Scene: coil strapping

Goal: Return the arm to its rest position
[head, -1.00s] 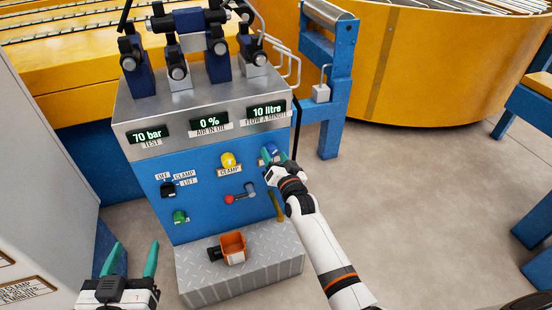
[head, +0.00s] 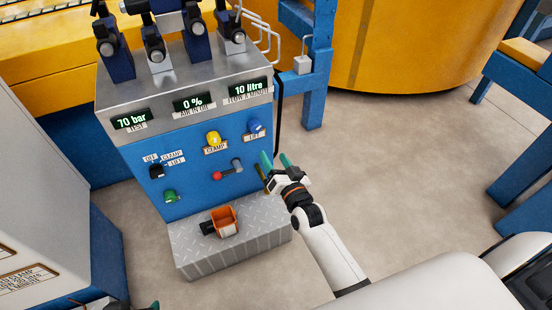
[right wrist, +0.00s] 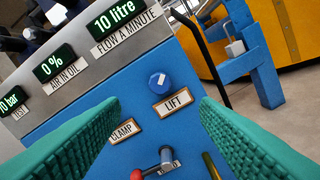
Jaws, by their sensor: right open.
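My right gripper (head: 275,161) has its two teal fingers apart with nothing between them. It is in front of the blue control panel (head: 190,185), below and right of the blue LIFT knob (head: 255,126), and apart from it. In the right wrist view the blue knob (right wrist: 160,82) shows beyond the gap between the open fingers (right wrist: 160,105). My left gripper (head: 152,306) is mostly cut off at the bottom edge of the head view; whether it is open cannot be seen.
The panel carries a yellow CLAMP knob (head: 213,138), a red-tipped lever (head: 217,175), a black selector (head: 157,171) and a green knob (head: 170,195). Open floor (head: 400,170) lies to the right.

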